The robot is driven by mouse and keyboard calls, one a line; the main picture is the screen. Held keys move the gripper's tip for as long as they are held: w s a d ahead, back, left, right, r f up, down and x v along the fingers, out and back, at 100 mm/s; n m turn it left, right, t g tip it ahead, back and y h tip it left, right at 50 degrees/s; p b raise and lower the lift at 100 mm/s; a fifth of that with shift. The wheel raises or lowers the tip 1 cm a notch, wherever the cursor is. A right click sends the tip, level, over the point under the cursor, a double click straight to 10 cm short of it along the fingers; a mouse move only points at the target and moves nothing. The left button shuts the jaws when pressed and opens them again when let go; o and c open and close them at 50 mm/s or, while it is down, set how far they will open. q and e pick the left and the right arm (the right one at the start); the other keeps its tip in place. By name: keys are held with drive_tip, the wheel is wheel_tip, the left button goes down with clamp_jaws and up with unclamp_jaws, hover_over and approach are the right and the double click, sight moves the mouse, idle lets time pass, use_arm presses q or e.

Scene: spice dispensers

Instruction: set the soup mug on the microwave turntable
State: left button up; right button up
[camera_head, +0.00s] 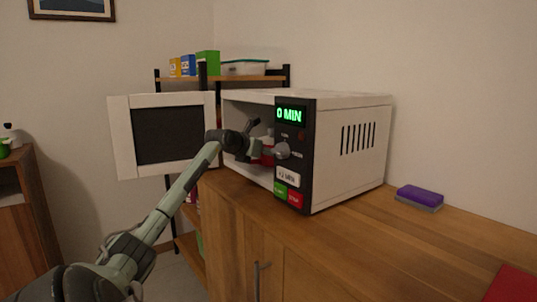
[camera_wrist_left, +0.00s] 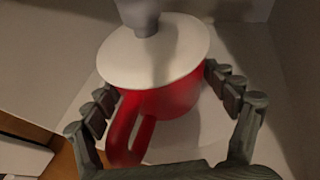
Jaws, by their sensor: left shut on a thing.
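The soup mug is red with a white lid and a grey knob. In the left wrist view the soup mug (camera_wrist_left: 175,98) sits between the fingers of my left gripper (camera_wrist_left: 163,85), its handle toward the camera. The left gripper is shut on the mug's sides. In the head view my left gripper (camera_head: 258,145) reaches into the open microwave (camera_head: 345,102), and a red bit of the mug (camera_head: 267,154) shows beside the control panel. A pale round surface, apparently the turntable (camera_wrist_left: 190,143), lies beneath the mug; I cannot tell whether they touch. My right gripper is out of view.
The microwave door (camera_head: 120,135) stands wide open to the left. The control panel edge (camera_head: 289,170) is close to my gripper on the right. A purple sponge (camera_head: 420,194) lies on the wooden counter (camera_head: 350,245). A shelf with boxes (camera_head: 207,62) stands behind.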

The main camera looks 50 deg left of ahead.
use_arm(q)
drive_tip(key=o, duration=1.7)
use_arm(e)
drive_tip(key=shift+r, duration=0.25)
use_arm(q)
drive_tip(key=shift+f, duration=0.1)
drive_tip(key=shift+s, duration=0.2)
drive_tip(key=shift+r+b+v, duration=0.2)
drive_tip(key=shift+b+v, duration=1.05)
drive_tip(key=shift+v, duration=4.65)
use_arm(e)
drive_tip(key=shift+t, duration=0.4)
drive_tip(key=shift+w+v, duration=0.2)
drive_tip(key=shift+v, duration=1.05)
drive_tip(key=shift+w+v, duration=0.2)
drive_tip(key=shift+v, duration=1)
use_arm(q)
drive_tip(key=shift+w, duration=0.1)
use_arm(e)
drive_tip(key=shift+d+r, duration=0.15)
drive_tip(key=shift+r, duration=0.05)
